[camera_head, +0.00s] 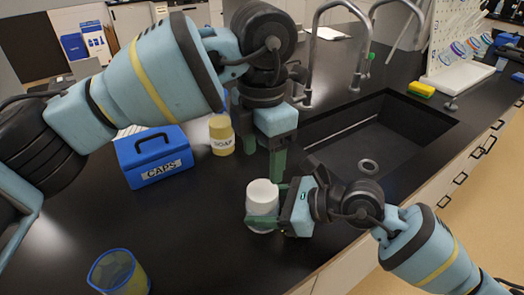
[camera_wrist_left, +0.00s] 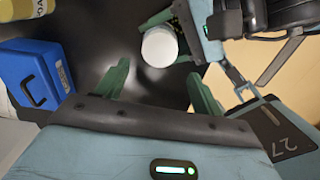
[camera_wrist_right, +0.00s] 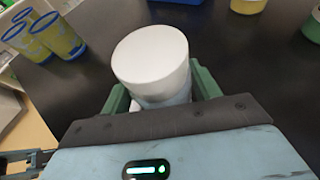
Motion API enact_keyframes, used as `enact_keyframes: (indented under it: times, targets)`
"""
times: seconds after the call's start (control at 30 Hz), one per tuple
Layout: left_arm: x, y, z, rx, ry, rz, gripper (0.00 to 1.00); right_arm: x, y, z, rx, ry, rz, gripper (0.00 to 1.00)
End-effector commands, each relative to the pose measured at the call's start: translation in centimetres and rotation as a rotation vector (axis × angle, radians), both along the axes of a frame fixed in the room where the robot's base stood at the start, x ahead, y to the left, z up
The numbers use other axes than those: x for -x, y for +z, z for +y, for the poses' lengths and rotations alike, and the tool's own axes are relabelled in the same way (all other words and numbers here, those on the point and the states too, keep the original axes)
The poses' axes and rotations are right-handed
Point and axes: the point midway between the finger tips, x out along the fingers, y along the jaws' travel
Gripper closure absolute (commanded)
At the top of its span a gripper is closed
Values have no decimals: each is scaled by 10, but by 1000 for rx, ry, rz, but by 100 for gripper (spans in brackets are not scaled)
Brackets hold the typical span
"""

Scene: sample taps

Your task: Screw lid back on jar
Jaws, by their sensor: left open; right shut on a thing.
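The jar (camera_head: 261,212) stands upright on the black counter, with a white lid (camera_head: 262,190) on its top. The lid also shows from above in the left wrist view (camera_wrist_left: 159,48) and close up in the right wrist view (camera_wrist_right: 150,55). I cannot tell how tightly the lid sits. My right gripper (camera_head: 266,207) is shut on the jar's body, below the lid, from the right. My left gripper (camera_head: 276,162) is open and empty, pointing down, above and slightly behind the jar. Its fingers are apart from the lid.
A blue CAPS box (camera_head: 153,158) and a yellow soap bottle (camera_head: 221,135) stand behind left. A blue-rimmed yellow cup (camera_head: 118,272) is at front left. A sink (camera_head: 385,135) with taps lies behind right, with a yellow sponge (camera_head: 421,90) beyond. The counter left of the jar is clear.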

Motion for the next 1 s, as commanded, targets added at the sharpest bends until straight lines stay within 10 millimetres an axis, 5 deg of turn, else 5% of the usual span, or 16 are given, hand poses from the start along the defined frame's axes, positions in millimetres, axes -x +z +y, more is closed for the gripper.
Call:
enact_keyframes:
  times: [0.57, 1.0]
  targets:
    - [0, -5, 0, -2, 38, 1, 32, 0, 0, 0, 0, 0, 0, 100]
    - [0, -63, 0, 0, 38, 2, 32, 0, 0, 0, 0, 0, 0, 100]
